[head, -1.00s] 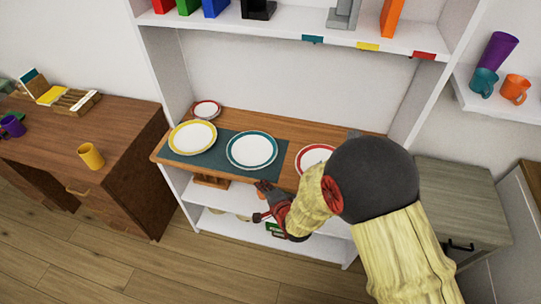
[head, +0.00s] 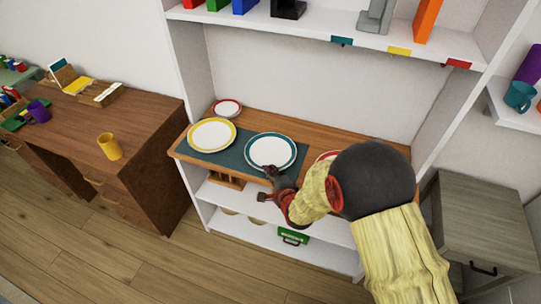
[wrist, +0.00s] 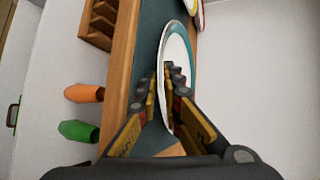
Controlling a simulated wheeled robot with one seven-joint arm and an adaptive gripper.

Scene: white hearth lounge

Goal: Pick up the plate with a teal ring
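The plate with a teal ring (head: 270,152) is white and lies on a dark teal mat (head: 238,154) on the wooden shelf top. My gripper (head: 270,172) is at its near rim. In the wrist view the plate (wrist: 180,50) shows tilted, with its rim between the two fingertips of my gripper (wrist: 162,88). The fingers are close together, one on each side of the rim. I cannot tell whether they press on it. The plate does not look lifted.
A yellow-ringed plate (head: 212,134) lies left of it, and a small red-ringed plate (head: 227,108) lies behind. A wooden rack (wrist: 98,22), an orange cup (wrist: 84,93) and a green cup (wrist: 77,130) are below the top.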

